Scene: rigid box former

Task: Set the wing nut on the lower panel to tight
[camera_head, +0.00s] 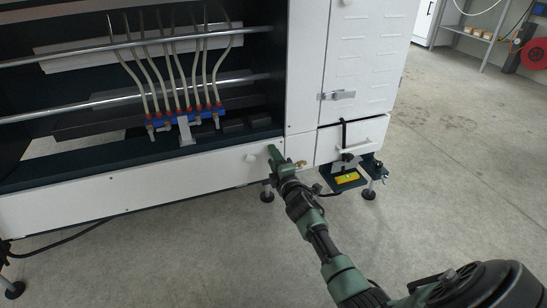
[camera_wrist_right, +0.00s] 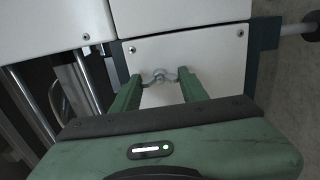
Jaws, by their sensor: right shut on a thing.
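In the right wrist view, a small grey wing nut (camera_wrist_right: 158,77) sits on a white panel (camera_wrist_right: 215,62) with screws at its corners. The two green fingers of my right gripper (camera_wrist_right: 160,80) reach up to the panel and are shut on the wing nut, one on each side of it. In the head view my right gripper (camera_head: 272,153) is at the right end of the long white lower panel (camera_head: 150,192). The wing nut cannot be made out there. My left gripper is in neither view.
The open machine bay holds metal rails (camera_head: 120,44) and a blue manifold (camera_head: 185,119) with several pale hoses. Levelling feet (camera_head: 369,193) stand on the floor. The floor at right is clear.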

